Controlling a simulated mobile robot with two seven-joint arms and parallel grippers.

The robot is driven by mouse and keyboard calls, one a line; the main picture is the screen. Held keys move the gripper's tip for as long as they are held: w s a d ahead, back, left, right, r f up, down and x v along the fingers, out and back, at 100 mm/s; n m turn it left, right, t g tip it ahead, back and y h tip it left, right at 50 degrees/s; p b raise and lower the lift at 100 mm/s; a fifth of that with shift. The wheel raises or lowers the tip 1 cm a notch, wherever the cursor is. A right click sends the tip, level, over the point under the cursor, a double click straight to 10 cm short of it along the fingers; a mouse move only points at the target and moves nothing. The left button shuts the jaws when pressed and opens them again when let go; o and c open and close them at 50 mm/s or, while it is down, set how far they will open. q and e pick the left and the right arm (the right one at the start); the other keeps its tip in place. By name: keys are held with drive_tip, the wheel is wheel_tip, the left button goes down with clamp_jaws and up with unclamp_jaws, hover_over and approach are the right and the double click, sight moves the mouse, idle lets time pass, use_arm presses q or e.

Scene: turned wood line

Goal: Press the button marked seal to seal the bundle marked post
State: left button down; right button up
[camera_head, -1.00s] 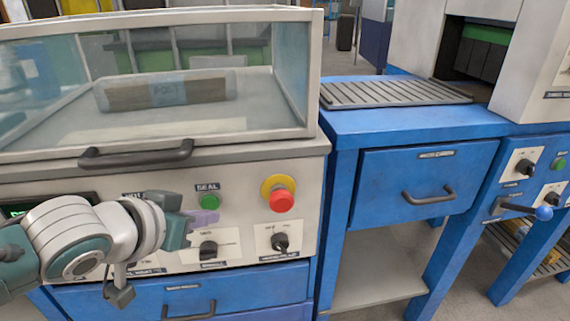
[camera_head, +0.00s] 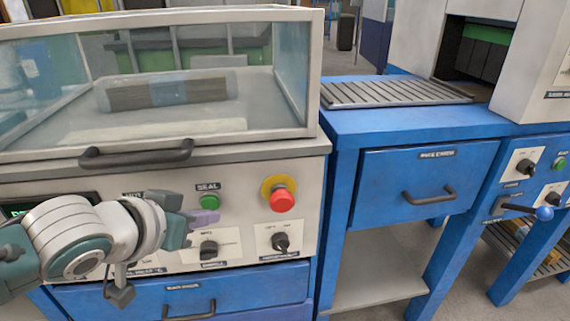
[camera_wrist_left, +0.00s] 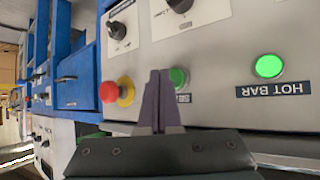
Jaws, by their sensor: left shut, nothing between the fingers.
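The green button under the SEAL label (camera_head: 208,187) is the seal button (camera_head: 209,202) on the white front panel. It shows in the left wrist view (camera_wrist_left: 180,78), its label partly hidden by my fingers. My left gripper (camera_head: 208,217) is shut and empty, its purple-grey fingertips just below the seal button in the head view. In the left wrist view the fingers (camera_wrist_left: 156,98) stand beside the button; whether they touch the panel I cannot tell. The wrapped bundle (camera_head: 130,95) lies inside behind the clear cover (camera_head: 60,90); its band lettering is blurred now.
A red stop button (camera_head: 282,200) on a yellow collar sits right of the seal button. Black knobs (camera_head: 208,248) are below. A second green button, labelled HOT BAR (camera_wrist_left: 268,66), is nearby. A cover handle (camera_head: 135,156) juts out above. A blue bench (camera_head: 400,125) stands at right.

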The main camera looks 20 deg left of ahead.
use_arm(q)
drive_tip(key=shift+w+a, duration=0.25)
drive_tip(key=shift+w, duration=0.1)
drive_tip(key=shift+w+a, duration=0.2)
drive_tip(key=shift+w, duration=0.1)
idle(0.8)
drive_tip(key=shift+s+d+p, duration=0.45)
drive_tip(key=shift+s+p, duration=0.1)
drive_tip(key=shift+s, duration=0.1)
idle(0.3)
